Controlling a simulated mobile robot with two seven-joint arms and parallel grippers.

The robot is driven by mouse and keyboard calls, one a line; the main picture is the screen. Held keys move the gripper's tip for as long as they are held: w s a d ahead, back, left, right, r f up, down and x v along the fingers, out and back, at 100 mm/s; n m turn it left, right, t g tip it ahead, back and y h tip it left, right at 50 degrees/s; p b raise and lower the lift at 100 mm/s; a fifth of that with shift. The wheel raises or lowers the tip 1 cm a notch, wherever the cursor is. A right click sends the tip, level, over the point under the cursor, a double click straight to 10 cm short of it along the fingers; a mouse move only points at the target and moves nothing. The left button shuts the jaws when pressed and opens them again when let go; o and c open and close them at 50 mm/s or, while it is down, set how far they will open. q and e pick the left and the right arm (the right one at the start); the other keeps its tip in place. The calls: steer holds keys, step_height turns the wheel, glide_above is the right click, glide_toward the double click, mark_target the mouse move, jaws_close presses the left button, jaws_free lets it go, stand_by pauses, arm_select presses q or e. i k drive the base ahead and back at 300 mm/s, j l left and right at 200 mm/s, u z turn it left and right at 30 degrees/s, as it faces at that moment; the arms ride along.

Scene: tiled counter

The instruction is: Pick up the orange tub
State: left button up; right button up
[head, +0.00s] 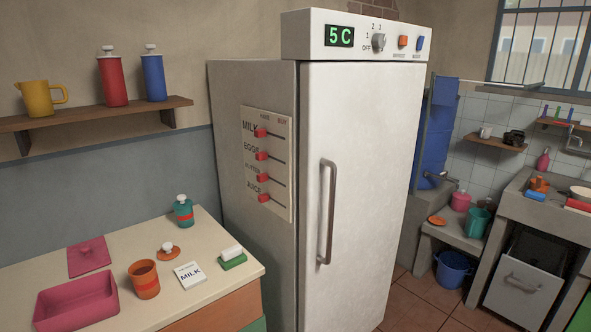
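The orange tub (144,281) stands upright on the pale counter (215,283) at the lower left. It is a round open-topped container with a darker band around it. An orange lid with a pale knob (168,249) lies on the counter just behind it, apart from it. Neither of my grippers is in view, and nothing touches the tub from above.
Close to the tub are a pink tray (77,302), a pink flat lid (88,256), a white milk card (190,274), a green-and-white block (232,258) and a teal bottle (184,212). A tall fridge (352,190) stands right of the counter. A shelf (95,113) hangs above.

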mark_target(143, 273)
steer(key=u, duration=1.4)
